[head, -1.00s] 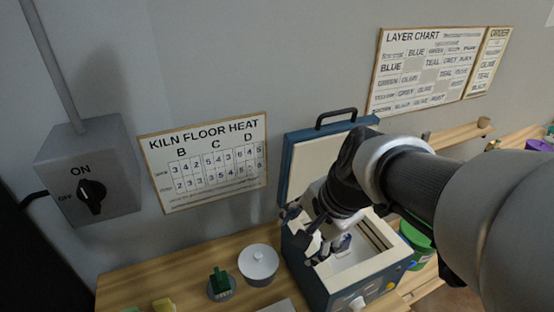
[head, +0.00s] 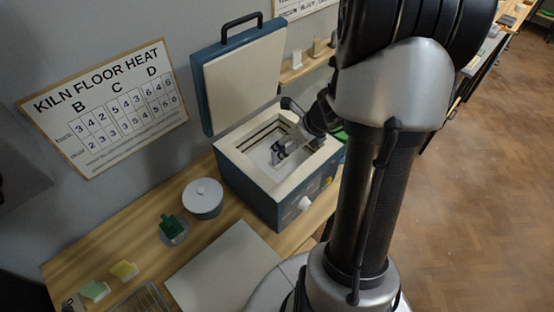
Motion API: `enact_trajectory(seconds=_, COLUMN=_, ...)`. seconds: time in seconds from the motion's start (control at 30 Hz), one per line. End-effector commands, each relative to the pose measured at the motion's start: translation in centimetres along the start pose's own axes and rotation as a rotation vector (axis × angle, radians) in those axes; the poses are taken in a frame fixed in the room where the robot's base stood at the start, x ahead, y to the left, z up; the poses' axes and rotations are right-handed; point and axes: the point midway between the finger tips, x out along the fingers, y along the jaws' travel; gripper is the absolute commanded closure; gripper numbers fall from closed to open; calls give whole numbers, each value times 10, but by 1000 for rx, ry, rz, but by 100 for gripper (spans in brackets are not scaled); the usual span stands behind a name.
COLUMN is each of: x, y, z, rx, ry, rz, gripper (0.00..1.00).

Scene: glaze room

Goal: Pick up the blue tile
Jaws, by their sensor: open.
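The open kiln (head: 247,160), a blue box with a cream rim, stands on the wooden bench with its lid (head: 240,75) raised against the wall. My gripper (head: 279,154) is open and reaches down into the kiln chamber from the right. Its fingertips are small and dark in this view, and I cannot tell whether they touch anything. I cannot make out a blue tile for certain; the gripper and the kiln's front wall hide part of the chamber floor.
A lidded white pot (head: 203,198) and a dark green piece (head: 172,227) on a round base stand left of the kiln. Yellow (head: 124,270) and light green (head: 95,290) pieces lie farther left. A pale board (head: 224,268) lies in front. The raised lid bounds the back.

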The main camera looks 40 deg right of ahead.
Motion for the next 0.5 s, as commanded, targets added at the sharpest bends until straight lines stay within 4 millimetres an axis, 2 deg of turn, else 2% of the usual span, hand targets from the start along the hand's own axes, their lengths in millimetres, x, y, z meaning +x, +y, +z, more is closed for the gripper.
enact_trajectory(seconds=0.03, x=14, y=1, z=-2, rx=-2, ry=1, rz=3, gripper=35)
enact_trajectory(seconds=0.1, x=25, y=1, z=-2, rx=-2, ry=1, rz=3, gripper=35)
enact_trajectory(seconds=0.37, x=39, y=1, z=0, rx=-3, ry=0, rz=1, gripper=35)
enact_trajectory(seconds=0.5, x=54, y=2, z=-1, rx=-3, ry=1, rz=2, gripper=35)
